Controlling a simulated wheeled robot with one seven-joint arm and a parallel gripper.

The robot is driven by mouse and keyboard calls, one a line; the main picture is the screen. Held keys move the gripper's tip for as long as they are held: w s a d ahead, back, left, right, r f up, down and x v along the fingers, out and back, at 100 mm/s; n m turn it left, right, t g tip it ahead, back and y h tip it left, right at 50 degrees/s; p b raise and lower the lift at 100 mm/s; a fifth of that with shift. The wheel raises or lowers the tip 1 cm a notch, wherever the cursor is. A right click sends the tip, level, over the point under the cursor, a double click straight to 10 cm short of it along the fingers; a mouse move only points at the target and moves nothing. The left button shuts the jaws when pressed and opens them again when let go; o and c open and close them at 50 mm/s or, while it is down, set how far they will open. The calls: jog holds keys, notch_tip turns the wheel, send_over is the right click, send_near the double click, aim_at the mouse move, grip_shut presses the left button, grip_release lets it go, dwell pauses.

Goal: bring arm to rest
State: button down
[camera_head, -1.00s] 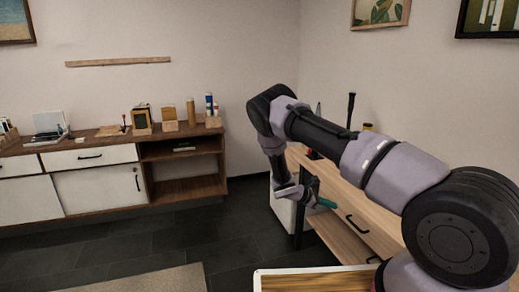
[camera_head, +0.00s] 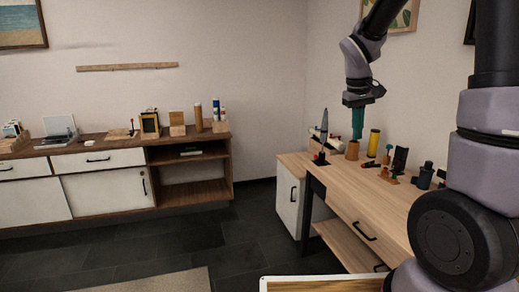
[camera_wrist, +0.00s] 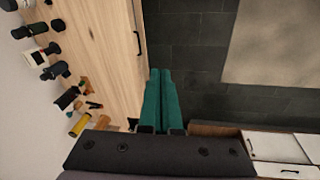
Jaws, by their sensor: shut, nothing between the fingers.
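My arm is raised at the right of the head view and bends down to my gripper (camera_head: 357,124). The gripper has teal fingers that point down, above or in front of the far part of the wooden desk (camera_head: 352,190); its exact distance from the desk is hard to tell. In the wrist view, the two teal fingers (camera_wrist: 161,98) lie side by side, shut, with nothing seen between them. The desk top (camera_wrist: 103,50) shows to their left and the dark floor beyond them.
On the desk stand a yellow cylinder (camera_head: 373,143), a wooden cup (camera_head: 352,151), a dark pointed object (camera_head: 323,138) and several small items. A long cabinet (camera_head: 100,188) runs along the back wall. Dark floor (camera_head: 240,240) lies open between. A wood-topped surface (camera_head: 320,286) is at the bottom edge.

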jog(key=s+a+r+m+t+y, duration=0.1)
jog(key=s+a+r+m+t, duration=0.1)
jog(key=s+r, duration=0.4)
jog(key=s+a+r+m+t+y, duration=0.2)
jog(key=s+r, duration=0.4)
jog(key=s, duration=0.6)
jog(key=shift+r+m+t+y, duration=0.25)
jog(key=shift+m+t+y, duration=0.05)
jog(key=shift+m+t, duration=0.65)
jog(key=shift+s, duration=0.1)
